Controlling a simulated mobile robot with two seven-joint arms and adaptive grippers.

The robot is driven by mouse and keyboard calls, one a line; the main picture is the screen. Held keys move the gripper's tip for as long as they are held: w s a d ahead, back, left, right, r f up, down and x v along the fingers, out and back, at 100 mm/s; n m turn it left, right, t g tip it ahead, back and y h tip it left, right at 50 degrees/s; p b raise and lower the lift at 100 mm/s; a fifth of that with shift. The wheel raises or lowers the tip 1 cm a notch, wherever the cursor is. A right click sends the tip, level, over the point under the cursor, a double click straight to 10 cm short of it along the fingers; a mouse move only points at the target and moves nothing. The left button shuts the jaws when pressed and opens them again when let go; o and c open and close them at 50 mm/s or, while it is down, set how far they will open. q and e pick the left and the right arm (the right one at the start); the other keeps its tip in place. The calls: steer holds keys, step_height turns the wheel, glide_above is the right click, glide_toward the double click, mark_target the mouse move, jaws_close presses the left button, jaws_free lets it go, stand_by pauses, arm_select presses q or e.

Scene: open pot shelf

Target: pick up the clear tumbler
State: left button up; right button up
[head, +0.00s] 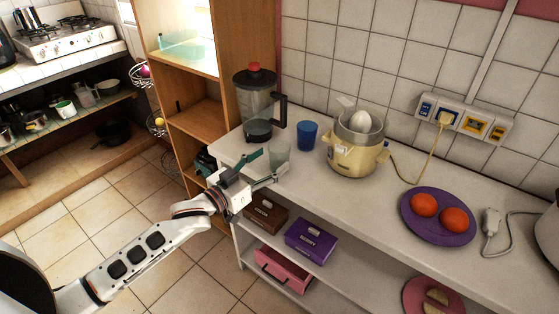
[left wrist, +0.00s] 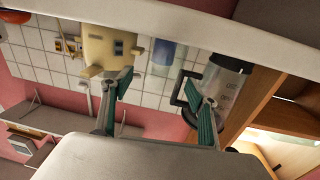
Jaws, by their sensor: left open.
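The clear tumbler (head: 279,153) stands upright on the white counter, in front of and left of a blue cup (head: 307,134). My left gripper (head: 271,164) is open and empty at the counter's front edge, its fingers pointing toward the tumbler. In the left wrist view, which is turned upside down, the two green-grey fingers (left wrist: 163,86) are spread wide. The tumbler's faint outline (left wrist: 162,68) shows between them, overlapping the blue cup, with a gap before the fingertips. My right gripper is not in view.
A blender (head: 257,105) stands behind and left of the tumbler, and a yellow juicer (head: 355,150) stands to the right. Boxes (head: 310,241) sit on the shelf below. Some counter in front of the juicer is clear.

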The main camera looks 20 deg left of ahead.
mark_target(286, 147)
arm_select(q)
steer(key=shift+a+x, duration=0.15)
steer(key=shift+x, duration=1.2)
steer(key=shift+a+x, duration=0.1)
steer(key=shift+x, duration=1.25)
steer(key=shift+w, duration=0.15)
steer(key=c, duration=1.3)
